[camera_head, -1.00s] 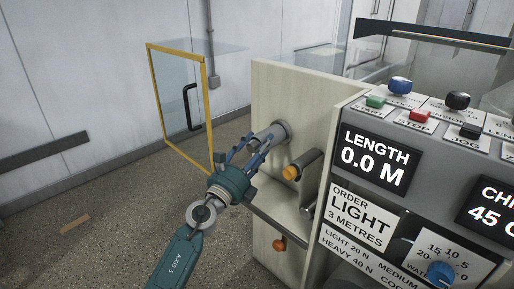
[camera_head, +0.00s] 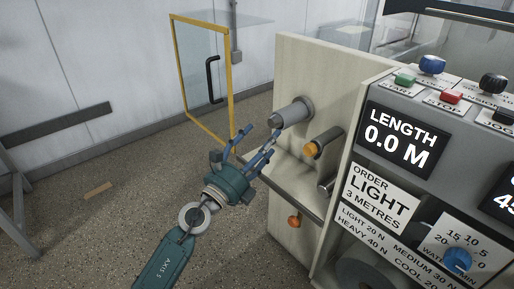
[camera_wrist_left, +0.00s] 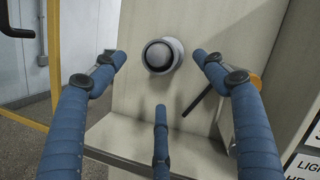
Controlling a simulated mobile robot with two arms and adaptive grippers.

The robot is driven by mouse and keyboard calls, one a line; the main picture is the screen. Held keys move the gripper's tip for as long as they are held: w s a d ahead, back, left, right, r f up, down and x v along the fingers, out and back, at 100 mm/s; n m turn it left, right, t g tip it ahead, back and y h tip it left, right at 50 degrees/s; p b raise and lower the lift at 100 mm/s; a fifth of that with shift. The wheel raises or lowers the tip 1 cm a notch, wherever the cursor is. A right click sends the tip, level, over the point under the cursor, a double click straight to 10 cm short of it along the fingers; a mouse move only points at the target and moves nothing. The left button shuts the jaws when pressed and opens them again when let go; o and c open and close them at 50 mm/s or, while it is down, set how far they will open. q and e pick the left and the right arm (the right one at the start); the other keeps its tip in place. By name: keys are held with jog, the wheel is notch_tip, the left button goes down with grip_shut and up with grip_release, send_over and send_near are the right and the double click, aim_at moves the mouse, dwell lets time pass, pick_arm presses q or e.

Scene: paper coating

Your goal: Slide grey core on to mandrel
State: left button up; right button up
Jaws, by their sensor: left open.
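The grey core (camera_head: 294,112) sits around the mandrel on the cream machine panel, and the mandrel's darker tip (camera_head: 275,121) pokes out of its near end. In the left wrist view, the core (camera_wrist_left: 176,47) is a pale grey ring around the dark round mandrel end (camera_wrist_left: 158,56). My left gripper (camera_head: 258,146) is open and empty, just in front of and below the mandrel tip, apart from the core. Its three blue fingers (camera_wrist_left: 160,75) are spread, with the core beyond them. Whether the core's far end touches the panel is unclear. My right gripper is not in view.
An orange-tipped rod (camera_head: 326,141) projects from the panel right of and below the core. A shelf (camera_head: 285,178) and an orange knob (camera_head: 294,221) are lower. The control console (camera_head: 395,140) stands right; a yellow-framed glass door (camera_head: 201,80) stands left.

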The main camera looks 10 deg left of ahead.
pick_arm(q)
jog(key=shift+v, duration=1.45)
